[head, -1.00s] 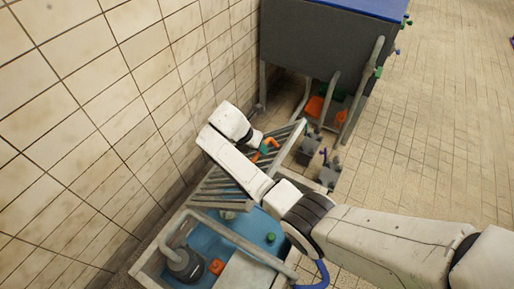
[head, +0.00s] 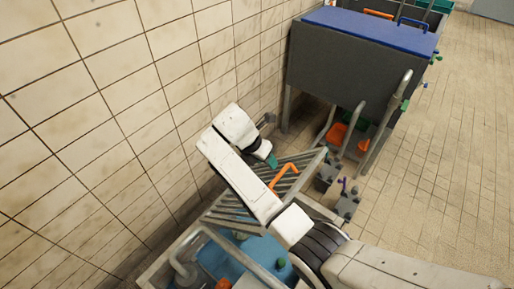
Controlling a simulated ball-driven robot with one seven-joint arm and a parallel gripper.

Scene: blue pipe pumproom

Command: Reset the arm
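My white arm reaches from the lower right over a grated metal rack and bends at its elbow toward the tiled wall. The forearm folds back at the top to a white wrist (head: 238,128). My gripper (head: 269,158) is small and partly hidden at the wrist's lower right, where a dark part and a teal-green piece show. I cannot make out its fingers or whether anything is between them. An orange bent handle (head: 284,174) is on or just above the slatted rack (head: 300,160), close to the gripper, with a small gap visible between them.
A blue basin (head: 240,256) with pipes and a green knob (head: 281,263) lies below the arm. A dark grey tank (head: 350,70) with a blue lid (head: 370,28) stands behind. Grey valve fittings (head: 347,204) are right of the rack. Tiled floor at the right is clear.

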